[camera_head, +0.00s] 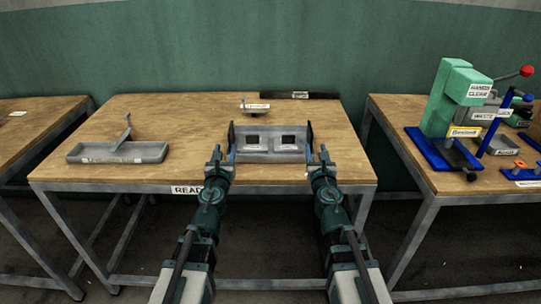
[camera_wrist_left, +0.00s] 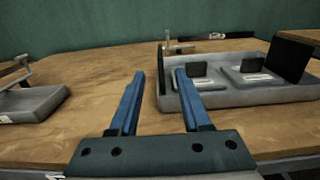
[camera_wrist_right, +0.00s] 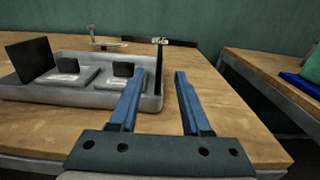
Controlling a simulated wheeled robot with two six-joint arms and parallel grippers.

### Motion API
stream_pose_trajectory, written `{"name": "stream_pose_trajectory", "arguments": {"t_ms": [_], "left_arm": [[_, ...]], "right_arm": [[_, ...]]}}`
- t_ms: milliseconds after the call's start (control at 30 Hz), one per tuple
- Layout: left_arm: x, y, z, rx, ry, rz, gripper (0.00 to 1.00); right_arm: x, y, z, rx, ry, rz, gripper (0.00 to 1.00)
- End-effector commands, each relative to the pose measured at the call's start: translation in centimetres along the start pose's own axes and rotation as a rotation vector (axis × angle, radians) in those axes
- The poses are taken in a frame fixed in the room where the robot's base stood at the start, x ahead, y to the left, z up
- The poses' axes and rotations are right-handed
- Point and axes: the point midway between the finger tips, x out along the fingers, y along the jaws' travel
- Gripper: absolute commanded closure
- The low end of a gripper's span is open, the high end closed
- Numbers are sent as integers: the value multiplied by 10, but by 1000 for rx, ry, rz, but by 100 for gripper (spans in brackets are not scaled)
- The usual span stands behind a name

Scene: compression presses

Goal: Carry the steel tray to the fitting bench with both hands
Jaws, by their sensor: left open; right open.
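The steel tray (camera_head: 268,157) sits on the middle table, an upright dark plate at each end. Two grey blocks with dark squares and white labels lie in it; they also show in the left wrist view (camera_wrist_left: 250,76). My left gripper (camera_head: 224,150) is open and empty at the tray's left end. In its wrist view, the left end plate (camera_wrist_left: 162,62) appears between the fingertips. My right gripper (camera_head: 316,150) is open at the right end, and the right end plate (camera_wrist_right: 158,62) appears between its fingertips. I cannot tell whether the fingers reach around the plates.
A second grey tray (camera_head: 120,153) with an upright piece stands left on the same table. A small labelled fixture (camera_head: 254,106) stands behind. The right bench (camera_head: 400,115) carries a green press (camera_head: 455,95) and blue fixtures. A gap separates the tables. Another table (camera_head: 30,130) stands left.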

Motion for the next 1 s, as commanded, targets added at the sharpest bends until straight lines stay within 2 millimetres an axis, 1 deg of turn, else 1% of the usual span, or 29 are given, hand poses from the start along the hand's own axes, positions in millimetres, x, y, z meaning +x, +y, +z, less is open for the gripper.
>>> {"name": "stream_pose_trajectory", "arguments": {"t_ms": [333, 533, 667, 767, 1000], "left_arm": [[1, 0, 1, -1, 0, 0, 52], [14, 0, 1, -3, 0, 1, 52], [30, 0, 1, -3, 0, 1, 52], [47, 0, 1, -4, 0, 1, 52], [92, 0, 1, -4, 0, 1, 52]], "right_arm": [[2, 0, 1, 1, 0, 0, 52], [14, 0, 1, 3, 0, -1, 52], [30, 0, 1, 3, 0, -1, 52], [47, 0, 1, 3, 0, -1, 52], [92, 0, 1, 4, 0, -1, 52]]}}
